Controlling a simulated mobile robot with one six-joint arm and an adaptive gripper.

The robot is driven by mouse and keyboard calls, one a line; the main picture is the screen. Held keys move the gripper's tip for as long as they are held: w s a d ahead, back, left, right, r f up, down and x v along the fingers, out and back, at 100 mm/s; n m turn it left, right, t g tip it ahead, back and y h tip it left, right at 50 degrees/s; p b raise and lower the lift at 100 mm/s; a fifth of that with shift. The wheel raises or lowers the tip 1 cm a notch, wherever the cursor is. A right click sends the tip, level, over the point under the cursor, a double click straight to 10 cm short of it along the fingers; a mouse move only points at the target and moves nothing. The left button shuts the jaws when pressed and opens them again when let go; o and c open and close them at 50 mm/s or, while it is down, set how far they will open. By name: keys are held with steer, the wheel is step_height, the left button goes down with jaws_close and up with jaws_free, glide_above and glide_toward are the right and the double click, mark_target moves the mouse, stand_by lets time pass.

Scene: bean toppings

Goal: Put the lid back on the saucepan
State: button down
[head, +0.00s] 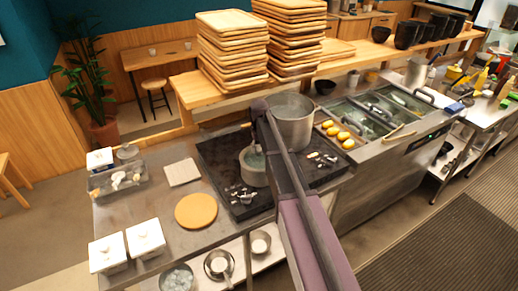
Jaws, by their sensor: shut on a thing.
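The saucepan (254,176) is a small grey metal pot on the dark stove top, left of a large pot. A pale, glassy disc, which looks like the lid (257,161), shows at its top. My gripper (254,148) is small and dark, at the end of my arm just above the saucepan, and is shut on what looks like the lid. My arm partly covers this spot. I cannot tell whether the lid touches the rim or is held a little above it.
A large steel pot (292,122) stands close on the right. A round wooden board (196,211) and two white-lidded containers (146,236) are on the counter at left. Tall stacks of wooden trays (232,50) stand on the shelf behind. Bare counter lies around the board.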

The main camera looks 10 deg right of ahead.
stand_by(0.4)
steer(key=shift+c, duration=0.6)
jaws_free()
steer(key=shift+o, duration=0.6)
steer(key=shift+r, duration=0.1)
steer(key=shift+r+p, duration=3.35)
steer(key=shift+p, duration=0.15)
